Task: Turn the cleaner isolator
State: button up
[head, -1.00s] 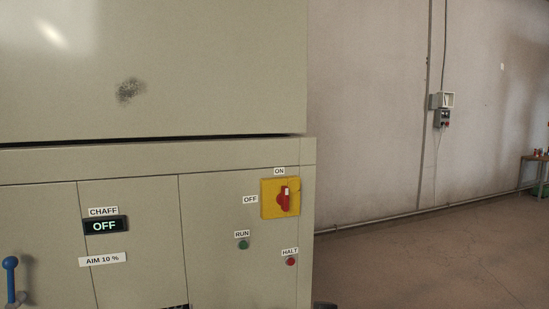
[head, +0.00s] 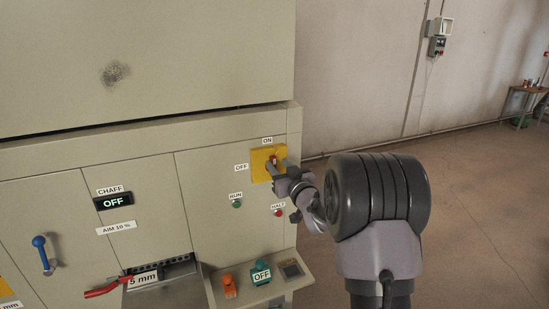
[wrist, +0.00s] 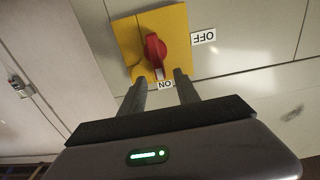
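The cleaner isolator is a red rotary handle (wrist: 155,50) on a yellow plate (wrist: 177,24). In the wrist view, which looks upside down, the handle's white-marked end points toward the ON label (wrist: 164,85); the OFF label (wrist: 203,38) is off to the side. In the head view, the yellow plate (head: 257,165) is at the panel's upper right, with the handle (head: 274,158) partly hidden by my gripper (head: 277,167). My gripper also shows in the wrist view (wrist: 159,80), open, its two fingers apart on either side of the handle's marked end. I cannot tell whether they touch it.
Below the isolator are a green RUN button (head: 237,204) and a red HALT button (head: 278,213). A ledge lower down carries an orange control (head: 229,286) and a teal control (head: 261,268). A red lever (head: 101,290) sticks out left. The floor to the right is open.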

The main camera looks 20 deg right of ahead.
aim_at(274, 161)
jog(key=shift+w, duration=1.6)
grip_shut()
